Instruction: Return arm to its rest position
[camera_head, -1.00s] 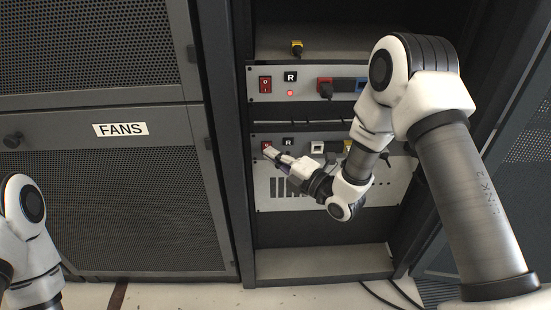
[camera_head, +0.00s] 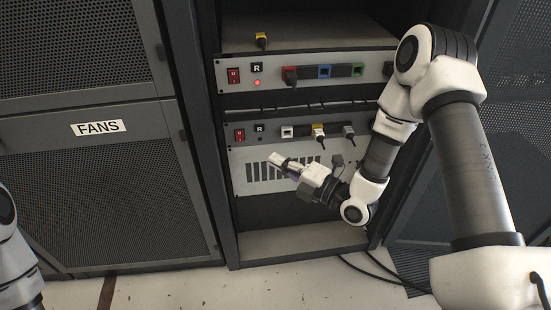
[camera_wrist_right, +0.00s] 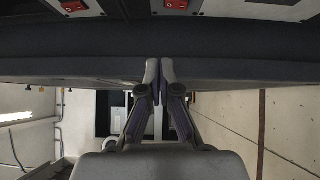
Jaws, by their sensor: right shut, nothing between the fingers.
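My right arm comes in from the right in the head view, bent at the elbow. Its gripper (camera_head: 277,160) is shut and empty, in front of the vented lower panel (camera_head: 250,190) and below that panel's red switch (camera_head: 239,135). In the right wrist view the fingertips (camera_wrist_right: 160,66) meet with nothing between them. Two red switches show at the top of that view, apart from the fingers. My left arm shows only in part at the lower left edge of the head view; its gripper is not in view.
The upper panel (camera_head: 300,72) has a red switch (camera_head: 233,75), a lit red light and coloured sockets with a red plug. A yellow plug (camera_head: 262,39) lies on the shelf above. The FANS cabinet (camera_head: 100,200) stands at left. Cables (camera_head: 370,268) lie on the floor.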

